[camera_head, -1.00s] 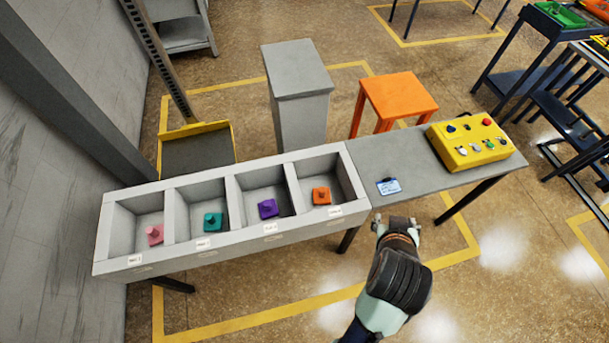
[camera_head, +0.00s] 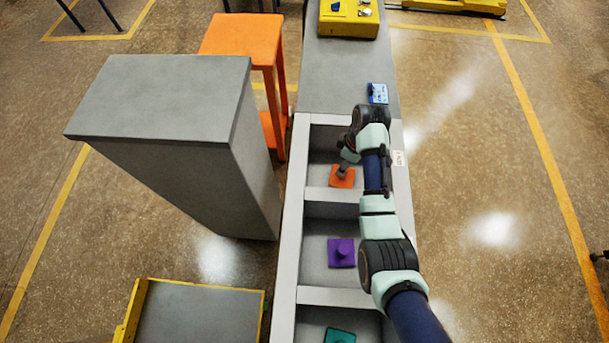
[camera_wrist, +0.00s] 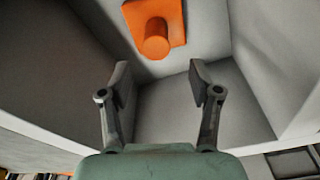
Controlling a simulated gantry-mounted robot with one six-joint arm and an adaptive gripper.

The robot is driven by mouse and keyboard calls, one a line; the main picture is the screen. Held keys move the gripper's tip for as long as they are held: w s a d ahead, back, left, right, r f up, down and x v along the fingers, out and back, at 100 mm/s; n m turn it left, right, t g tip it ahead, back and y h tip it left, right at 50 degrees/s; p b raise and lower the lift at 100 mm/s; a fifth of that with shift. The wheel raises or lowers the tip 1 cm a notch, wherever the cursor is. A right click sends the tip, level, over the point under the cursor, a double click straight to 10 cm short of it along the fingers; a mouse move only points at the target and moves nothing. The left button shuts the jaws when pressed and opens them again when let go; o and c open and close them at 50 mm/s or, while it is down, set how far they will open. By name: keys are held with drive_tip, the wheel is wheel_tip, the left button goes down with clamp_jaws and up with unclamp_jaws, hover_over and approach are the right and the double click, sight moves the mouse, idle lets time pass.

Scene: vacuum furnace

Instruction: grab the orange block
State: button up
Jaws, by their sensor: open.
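The orange block (camera_head: 342,177), a flat square base with a round knob, lies in the end compartment of the grey bin nearest the grey table top. In the wrist view the orange block (camera_wrist: 156,30) is at the top centre, its knob pointing toward my gripper. My gripper (camera_head: 346,160) is over that compartment, close to the block in the head view. In the wrist view my gripper (camera_wrist: 160,80) is open and empty, its two fingers spread below the knob and apart from it. My arm hides part of the compartment's right side.
A purple block (camera_head: 341,253) and a teal block (camera_head: 339,335) sit in neighbouring compartments. Grey bin walls (camera_head: 335,195) stand close around the orange block. A blue-and-white card (camera_head: 377,93) and yellow control box (camera_head: 349,20) lie beyond. A grey cabinet (camera_head: 180,130) and orange stool (camera_head: 243,40) stand left.

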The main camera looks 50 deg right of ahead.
sight(346, 181)
drive_tip(key=shift+s+d, duration=0.1)
drive_tip(key=shift+s+d+f, duration=0.2)
drive_tip(key=shift+d+f, duration=0.05)
wheel_tip(346, 181, down, 2)
drive_tip(key=shift+d+f+b, duration=0.1)
drive_tip(key=shift+b, duration=0.4)
drive_tip(key=f+b, duration=0.2)
drive_tip(key=f, duration=0.3)
drive_tip(key=shift+w+a+f+b, duration=0.1)
drive_tip(key=shift+w+a+b, duration=0.2)
drive_tip(key=shift+b, duration=0.1)
clamp_jaws()
drive_tip(key=shift+r, duration=0.2)
